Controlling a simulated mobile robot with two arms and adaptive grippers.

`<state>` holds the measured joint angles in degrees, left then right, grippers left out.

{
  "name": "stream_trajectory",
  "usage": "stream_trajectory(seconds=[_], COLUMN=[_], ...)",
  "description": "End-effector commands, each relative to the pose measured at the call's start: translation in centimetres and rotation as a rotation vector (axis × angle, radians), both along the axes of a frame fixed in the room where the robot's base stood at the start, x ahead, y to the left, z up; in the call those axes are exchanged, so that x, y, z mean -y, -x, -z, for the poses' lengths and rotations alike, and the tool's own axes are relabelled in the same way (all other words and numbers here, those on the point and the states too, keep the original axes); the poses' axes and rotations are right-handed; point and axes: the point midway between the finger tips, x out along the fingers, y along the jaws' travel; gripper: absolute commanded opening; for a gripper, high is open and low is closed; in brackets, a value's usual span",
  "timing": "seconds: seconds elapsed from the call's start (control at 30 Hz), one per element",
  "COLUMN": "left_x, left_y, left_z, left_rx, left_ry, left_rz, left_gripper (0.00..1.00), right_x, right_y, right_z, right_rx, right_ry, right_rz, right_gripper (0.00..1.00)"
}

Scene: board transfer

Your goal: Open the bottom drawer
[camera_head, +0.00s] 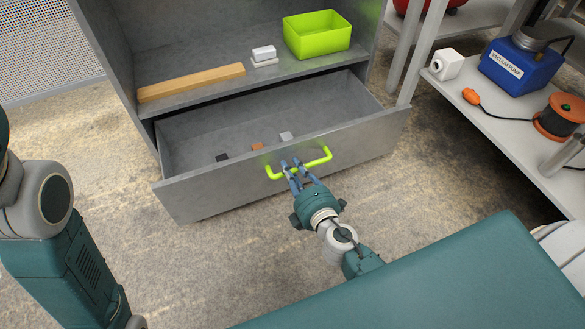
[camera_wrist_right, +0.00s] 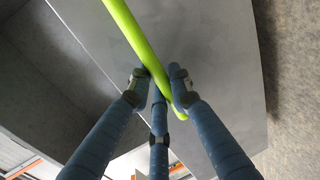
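The bottom drawer (camera_head: 183,198) of the grey cabinet stands pulled out, with its inside open to view. A bright green bar handle (camera_head: 319,160) runs along its front panel. My right gripper (camera_head: 291,166) is at the left-middle part of the handle. In the right wrist view, the handle (camera_wrist_right: 127,25) passes between the blue fingers of the right gripper (camera_wrist_right: 158,82), which are closed around it near one end. My left arm shows at the left edge of the head view, but its gripper is out of view.
Small dark, orange (camera_head: 257,146) and pale blocks lie in the drawer. The shelf above holds a wooden bar (camera_head: 190,82), white blocks (camera_head: 264,54) and a green bin (camera_head: 317,36). At right, a rack holds a blue vacuum pump (camera_head: 520,68) and an orange reel (camera_head: 561,115). Floor left of the drawer is clear.

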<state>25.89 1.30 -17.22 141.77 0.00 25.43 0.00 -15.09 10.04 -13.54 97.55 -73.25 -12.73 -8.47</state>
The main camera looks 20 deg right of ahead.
Motion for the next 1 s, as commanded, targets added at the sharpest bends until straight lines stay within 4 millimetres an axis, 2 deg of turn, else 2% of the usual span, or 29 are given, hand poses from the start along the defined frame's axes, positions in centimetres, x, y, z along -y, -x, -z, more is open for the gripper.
stream_trajectory(seconds=[0.03, 0.1, 0.47, 0.57, 0.8, 1.0], left_x=[0.0, 0.0, 0.0, 0.0, 0.0, 0.0], left_y=[0.0, 0.0, -0.3, -0.2, -0.1, -0.1], left_z=[0.1, 0.1, 0.3, 0.2, 0.2, 0.2], left_rx=[0.0, 0.001, -0.01, -0.008, -0.006, -0.005], left_ry=[-0.001, -0.002, -0.001, -0.001, -0.001, 0.0], left_rz=[-0.001, -0.001, -0.003, -0.002, -0.001, -0.001], left_gripper=[0.4, 0.4, 0.4, 0.4, 0.4, 0.4], right_x=[0.2, 0.2, 0.1, 0.1, 0.4, 0.4], right_y=[0.1, 0.1, 0.6, 1.9, 7.3, 9.6], right_z=[0.2, 0.2, 0.0, -0.2, -1.2, -1.8], right_rx=[-0.004, -0.004, -0.001, -0.003, -0.007, -0.004], right_ry=[0.002, 0.002, 0.0, -0.001, -0.001, 0.001], right_rz=[0.004, 0.004, 0.001, 0.001, 0.005, 0.004], right_gripper=[0.29, 0.37, 0.37, 0.37, 0.37, 0.37])
